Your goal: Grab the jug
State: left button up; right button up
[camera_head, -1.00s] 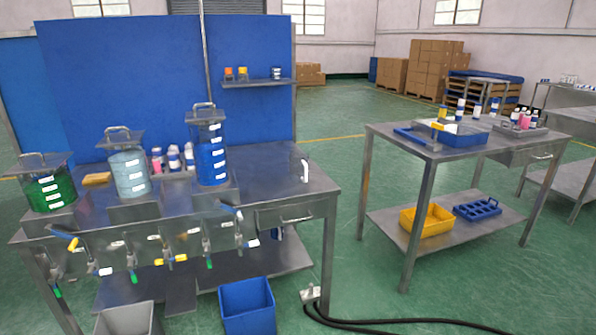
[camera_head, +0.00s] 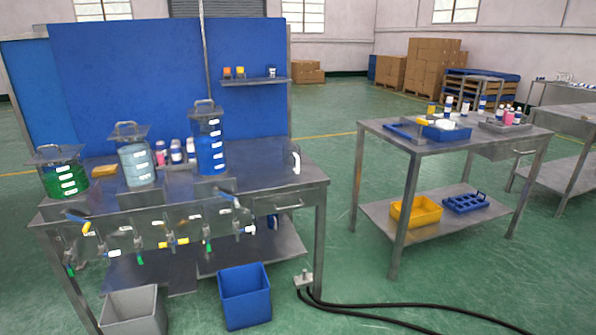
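A small grey metallic vessel with a pale upright handle (camera_head: 296,160) stands at the right end of the left steel bench (camera_head: 262,174). It looks like the jug, but its body blends with the bench top and its outline is hard to make out. Neither of my grippers is in view.
Tanks of green (camera_head: 65,180), pale (camera_head: 137,165) and blue liquid (camera_head: 210,145) stand on the left bench above several taps. A grey bin (camera_head: 133,312) and a blue bin (camera_head: 245,296) stand below. Black hoses (camera_head: 400,306) cross the floor.

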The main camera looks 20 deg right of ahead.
aim_at(292, 153)
jog(key=z, duration=0.8)
jog(key=i, duration=0.45)
jog(key=z, duration=0.45)
jog(key=i, duration=1.8)
jog(key=u, duration=1.2)
jog(key=i, duration=0.75)
jog(key=u, duration=0.6)
